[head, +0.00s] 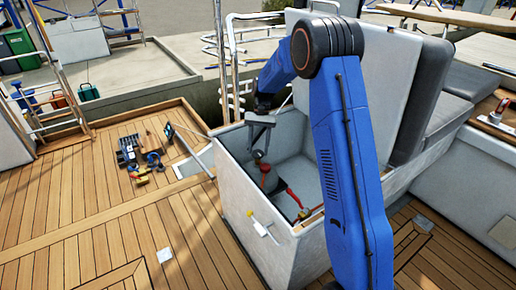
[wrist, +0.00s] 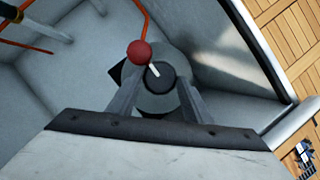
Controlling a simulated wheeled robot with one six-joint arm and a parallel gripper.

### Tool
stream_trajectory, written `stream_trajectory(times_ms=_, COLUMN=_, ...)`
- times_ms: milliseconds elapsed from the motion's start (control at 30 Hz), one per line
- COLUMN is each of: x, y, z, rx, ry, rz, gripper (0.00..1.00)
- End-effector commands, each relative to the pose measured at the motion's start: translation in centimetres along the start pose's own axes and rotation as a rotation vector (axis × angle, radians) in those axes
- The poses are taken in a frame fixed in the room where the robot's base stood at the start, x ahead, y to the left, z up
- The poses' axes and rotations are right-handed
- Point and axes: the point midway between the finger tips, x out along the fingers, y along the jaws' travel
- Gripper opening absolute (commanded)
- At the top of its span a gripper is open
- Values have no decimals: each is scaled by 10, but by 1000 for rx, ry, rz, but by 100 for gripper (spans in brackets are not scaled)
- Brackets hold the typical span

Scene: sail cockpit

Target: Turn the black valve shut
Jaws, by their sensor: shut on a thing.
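The black valve (wrist: 160,76) is in the wrist view, inside an open white locker. It has a round black hub on a grey round body, with a short pale lever ending in a red ball (wrist: 138,53). My gripper (wrist: 158,84) has one finger on each side of the hub and is shut on it. In the head view my gripper (head: 259,148) reaches down into the locker. The valve is small and partly hidden there, so its lever angle is hard to tell.
The locker's wall (head: 238,205) surrounds the gripper closely, and its raised lid (head: 380,75) stands behind my arm. A red-handled thing (head: 293,197) lies inside the locker. Several tools (head: 140,155) lie on the teak deck at left; the deck in front is mostly clear.

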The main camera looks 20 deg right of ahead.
Motion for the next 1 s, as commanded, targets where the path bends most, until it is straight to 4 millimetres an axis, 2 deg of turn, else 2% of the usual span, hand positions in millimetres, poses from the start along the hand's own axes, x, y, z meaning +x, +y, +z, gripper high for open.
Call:
stream_trajectory(times_ms=467, x=0, y=0, z=0, rx=12, ry=1, rz=-6, gripper=23)
stream_trajectory(times_ms=500, x=0, y=0, z=0, rx=12, ry=1, rz=-6, gripper=52)
stream_trajectory(times_ms=567, x=0, y=0, z=0, rx=12, ry=1, rz=-6, gripper=63)
stream_trajectory(times_ms=867, x=-1, y=0, z=0, rx=11, ry=1, rz=-5, gripper=63)
stream_trajectory(times_ms=1000, x=-11, y=0, z=0, rx=11, ry=2, rz=-6, gripper=63)
